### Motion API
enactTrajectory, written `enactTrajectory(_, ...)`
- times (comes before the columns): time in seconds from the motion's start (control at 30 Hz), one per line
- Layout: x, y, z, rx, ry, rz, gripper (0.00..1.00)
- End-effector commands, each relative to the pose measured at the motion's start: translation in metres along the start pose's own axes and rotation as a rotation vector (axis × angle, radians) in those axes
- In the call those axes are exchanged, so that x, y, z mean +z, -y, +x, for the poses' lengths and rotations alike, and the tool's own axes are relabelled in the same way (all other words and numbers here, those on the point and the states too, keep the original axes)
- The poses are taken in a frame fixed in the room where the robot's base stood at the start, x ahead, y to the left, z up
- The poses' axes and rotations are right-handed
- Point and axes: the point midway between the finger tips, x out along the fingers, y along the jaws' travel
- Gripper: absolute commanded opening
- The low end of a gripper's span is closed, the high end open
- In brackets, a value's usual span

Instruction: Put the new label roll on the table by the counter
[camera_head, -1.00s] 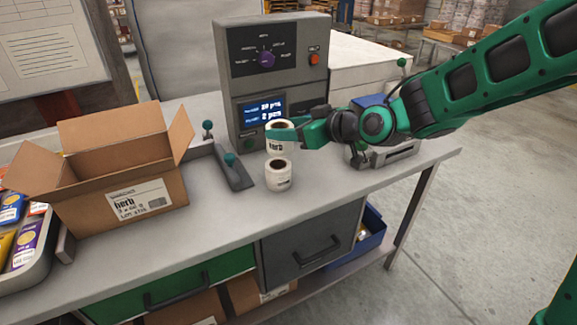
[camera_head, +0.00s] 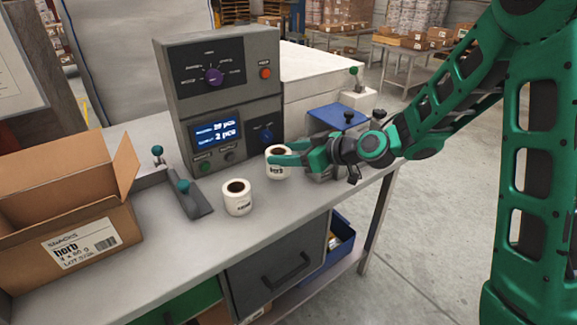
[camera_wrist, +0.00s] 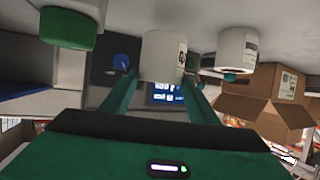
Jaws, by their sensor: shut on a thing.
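My gripper (camera_head: 277,160) is shut on a white label roll (camera_head: 280,166) with a dark core and printed side. The held roll is upright, close over the table (camera_head: 215,236), just right of the counter's front; I cannot tell whether it touches. In the wrist view the held roll (camera_wrist: 163,60) is between the fingers. A second white roll (camera_head: 238,202) stands on the table in front of the counter, left of my gripper and apart from the held one; it also shows in the wrist view (camera_wrist: 234,45). The grey counter (camera_head: 222,85) has a lit blue display.
A lever fixture (camera_head: 188,200) with teal knobs is left of the standing roll. An open cardboard box (camera_head: 90,240) is farther left. A blue-topped device (camera_head: 338,116) is behind my gripper. Bare tabletop lies in front of the standing roll. A grey drawer (camera_head: 280,270) is below.

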Motion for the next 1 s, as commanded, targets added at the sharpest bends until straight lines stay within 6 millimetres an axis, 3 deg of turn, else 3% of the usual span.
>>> enactTrajectory(0.4, 0.036, -0.001, 0.014, -0.001, 0.001, 0.003, 0.28)
enactTrajectory(0.77, 0.04, -0.001, 0.016, 0.0, 0.0, 0.001, 0.28)
enactTrajectory(0.8, 0.04, -0.001, 0.016, 0.001, 0.0, 0.001, 0.62)
enactTrajectory(0.83, 0.04, -0.001, 0.016, 0.001, 0.0, 0.001, 0.69)
enactTrajectory(0.87, 0.04, -0.001, 0.016, 0.0, 0.0, 0.0, 0.73)
enactTrajectory(1.0, 0.04, -0.001, 0.016, 0.0, 0.0, 0.0, 0.73)
